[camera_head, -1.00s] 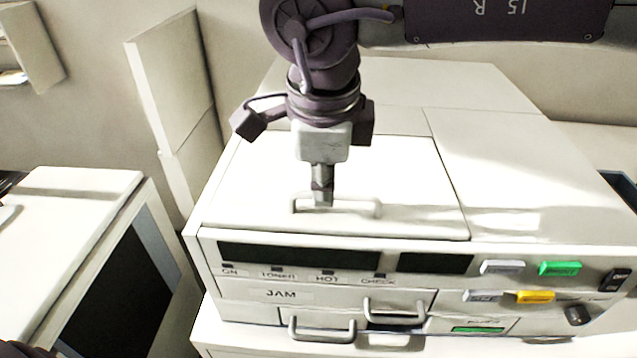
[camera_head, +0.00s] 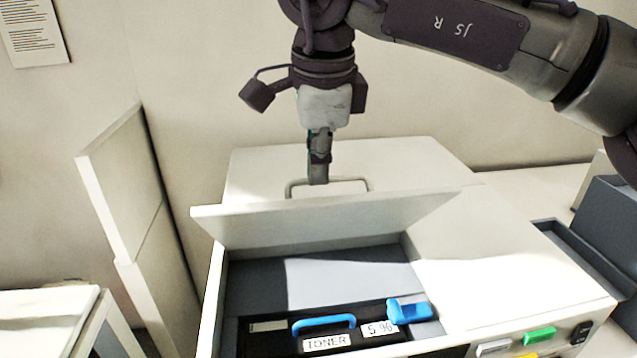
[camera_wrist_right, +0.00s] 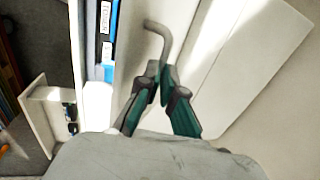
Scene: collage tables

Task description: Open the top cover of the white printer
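The white printer (camera_head: 500,240) stands in front of me with its top cover (camera_head: 330,222) raised and tilted up from the front, hinged toward the back. A grey bar handle (camera_head: 350,181) sits along the cover's upper edge; it also shows as a curved bar in the right wrist view (camera_wrist_right: 163,36). My right gripper (camera_head: 318,178) is closed around the left part of this handle; its fingertips also show in the right wrist view (camera_wrist_right: 160,72). Inside the open bay lies a dark toner cartridge (camera_head: 280,345) with a blue handle (camera_head: 324,324) and a blue tab (camera_head: 410,311). My left gripper is not in view.
A white upright panel (camera_head: 120,180) stands left of the printer, close to the wall. Another white machine (camera_head: 40,320) is at the lower left. A dark grey tray (camera_head: 580,255) lies to the right. Coloured buttons (camera_head: 538,337) line the printer's front.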

